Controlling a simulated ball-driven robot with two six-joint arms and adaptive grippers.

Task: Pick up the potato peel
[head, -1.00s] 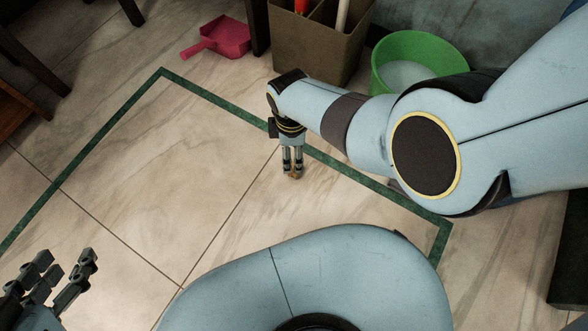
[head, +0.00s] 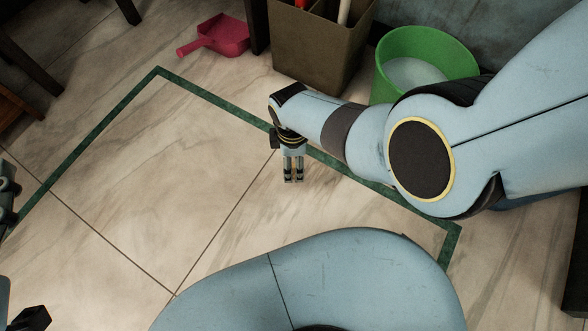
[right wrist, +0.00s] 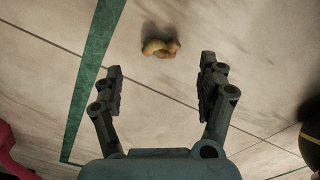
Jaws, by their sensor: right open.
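The potato peel is a small, curled, tan-brown piece (right wrist: 160,47) lying on the tiled floor in the right wrist view. It is just beyond the fingertips of my right gripper (right wrist: 162,68), roughly centred between them and not held. My right gripper is open and empty; in the head view it points down at the floor (head: 293,179) inside the green line. I cannot make out the peel in the head view. My left gripper (head: 20,255) is cut off by the left edge of the head view, its fingers spread far apart.
A green strip (head: 100,120) runs across the pale tiles. A pink dustpan (head: 218,36), a brown divided bin (head: 315,50) and a green bucket (head: 425,60) stand beyond it. Dark furniture legs are at upper left. The floor around the peel is clear.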

